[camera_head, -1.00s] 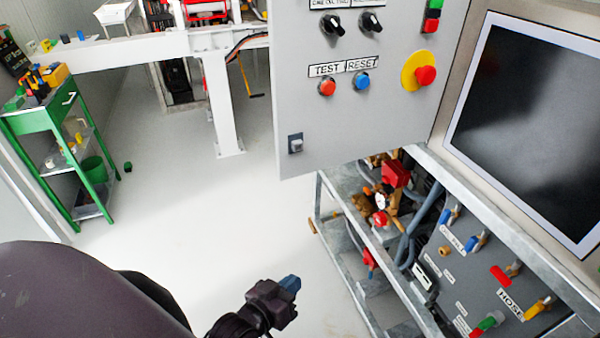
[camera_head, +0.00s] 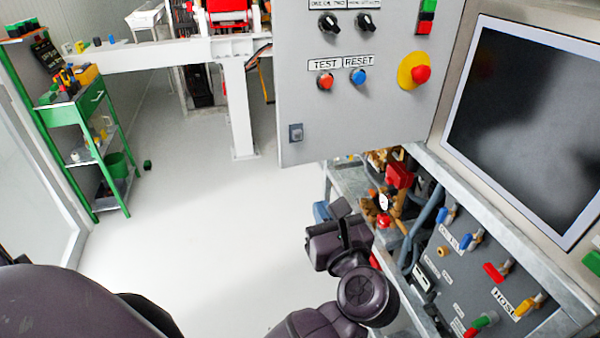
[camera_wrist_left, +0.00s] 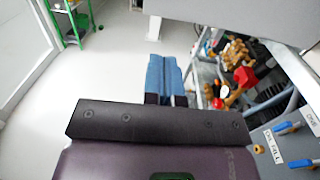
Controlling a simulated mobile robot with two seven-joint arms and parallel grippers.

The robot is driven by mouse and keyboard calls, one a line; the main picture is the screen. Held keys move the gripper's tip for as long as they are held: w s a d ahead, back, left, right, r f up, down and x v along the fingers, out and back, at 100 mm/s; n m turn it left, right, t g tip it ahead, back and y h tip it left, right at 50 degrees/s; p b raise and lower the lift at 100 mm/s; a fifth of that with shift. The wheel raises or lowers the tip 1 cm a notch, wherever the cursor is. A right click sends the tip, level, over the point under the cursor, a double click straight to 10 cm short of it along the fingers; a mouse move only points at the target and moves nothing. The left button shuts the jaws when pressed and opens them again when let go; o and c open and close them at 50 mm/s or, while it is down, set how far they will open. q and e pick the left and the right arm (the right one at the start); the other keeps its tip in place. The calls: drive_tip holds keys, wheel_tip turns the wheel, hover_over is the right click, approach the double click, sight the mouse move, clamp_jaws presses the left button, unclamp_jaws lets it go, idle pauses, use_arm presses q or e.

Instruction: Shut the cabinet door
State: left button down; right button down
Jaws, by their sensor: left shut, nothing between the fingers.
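The cabinet door (camera_head: 340,125) is a grey panel with knobs, a TEST button, a RESET button and a red emergency stop on a yellow disc. It stands swung open to the left of the screen, with a small latch (camera_head: 296,133) near its lower free corner. Its lower part also shows at the top of the left wrist view (camera_wrist_left: 225,12). My left gripper (camera_head: 321,211) is below the door's bottom edge in the head view, apart from it. Its blue fingers (camera_wrist_left: 163,76) are shut and empty. My right gripper is not in view.
A metal frame with valves and hoses stands below the door, close to my left gripper. A panel with coloured levers (camera_head: 465,270) is at the right, under the screen (camera_head: 525,125). A green cart (camera_head: 90,130) stands at the left. The floor between is clear.

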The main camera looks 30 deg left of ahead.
sight(293, 162)
use_arm(q)
drive_tip(key=p+x, duration=0.2)
drive_tip(key=x, duration=1)
drive_tip(key=shift+p+x, duration=0.3)
drive_tip(key=shift+x, duration=0.65)
drive_tip(key=shift+f, duration=0.15)
